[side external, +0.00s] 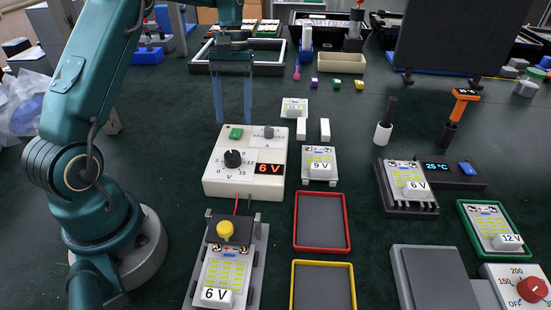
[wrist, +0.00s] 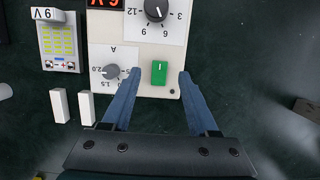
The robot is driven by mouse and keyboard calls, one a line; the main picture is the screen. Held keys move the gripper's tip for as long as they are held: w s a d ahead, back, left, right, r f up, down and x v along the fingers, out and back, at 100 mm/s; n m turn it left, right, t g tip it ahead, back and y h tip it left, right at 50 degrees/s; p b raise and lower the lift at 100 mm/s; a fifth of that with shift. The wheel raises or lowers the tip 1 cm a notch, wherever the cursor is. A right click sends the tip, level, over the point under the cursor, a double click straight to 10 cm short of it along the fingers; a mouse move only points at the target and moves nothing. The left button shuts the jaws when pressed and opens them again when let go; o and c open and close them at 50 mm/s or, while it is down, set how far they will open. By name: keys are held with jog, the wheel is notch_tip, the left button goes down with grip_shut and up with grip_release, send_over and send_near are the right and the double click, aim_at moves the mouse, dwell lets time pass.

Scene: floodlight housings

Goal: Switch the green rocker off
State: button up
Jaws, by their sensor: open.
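The green rocker (side external: 236,133) is set in the top of a white power supply box (side external: 215,178), near its back left corner. In the wrist view the rocker (wrist: 159,72) shows a small white mark on its upper half; which end is pressed down I cannot tell. My gripper (side external: 233,119) is open, with its blue fingers pointing down just behind and above the rocker. In the wrist view the two fingers of my gripper (wrist: 159,78) appear on either side of the rocker, apart from it.
The box also carries a black voltage knob (side external: 233,158), a grey knob (side external: 268,132) and a red 6 V display (side external: 269,169). Two white blocks (side external: 301,129) stand to the right. A clamped 6 V board (side external: 222,270) is in front. Red (side external: 296,222) and yellow (side external: 294,290) trays are empty.

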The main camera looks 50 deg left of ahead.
jog(key=shift+v, duration=1.05)
jog(key=shift+d+r, duration=0.15)
jog(key=s+d+r+m+t+y, duration=0.2)
jog(key=s+d+r+m+t, duration=0.25)
jog(key=d+r, duration=0.5)
jog(key=s+d+f+m+t, duration=0.1)
jog(key=s+d+f+m, duration=0.1)
jog(key=s, duration=0.3)
jog(key=s+d+f+m+t, duration=0.2)
jog(key=s, duration=0.3)
jog(key=shift+f, duration=0.35)
jog(key=shift+m, duration=0.25)
